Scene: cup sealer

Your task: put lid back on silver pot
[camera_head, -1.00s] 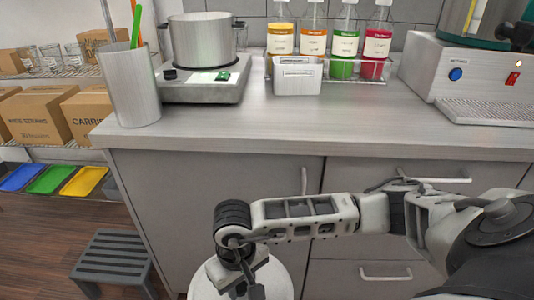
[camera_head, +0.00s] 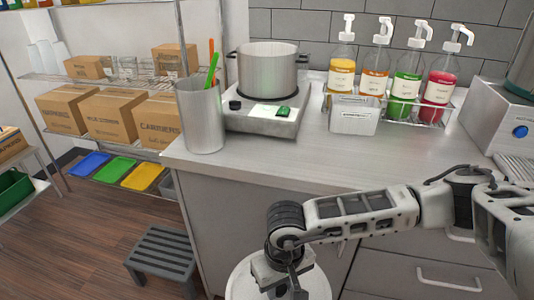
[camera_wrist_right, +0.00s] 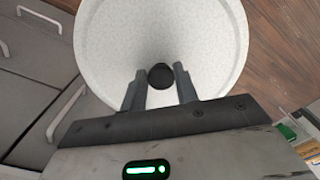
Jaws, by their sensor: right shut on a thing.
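The silver pot (camera_head: 268,70) stands open, without a lid, on a hot plate on the counter. My right gripper (camera_wrist_right: 160,82) is shut on the black knob (camera_wrist_right: 161,76) of a round pale lid (camera_wrist_right: 205,45). In the head view the lid (camera_head: 244,282) is at the bottom, in front of the counter and below its top, with my right gripper (camera_head: 285,285) above it. The lid is well away from the pot. My left gripper is not in view.
The hot plate (camera_head: 240,122) has a metal cup (camera_head: 202,125) with utensils to its left. Pump bottles (camera_head: 404,85) in a rack and a white box (camera_head: 354,115) stand to its right. The counter front (camera_head: 300,170) is clear. A grey step stool (camera_head: 165,245) is on the floor.

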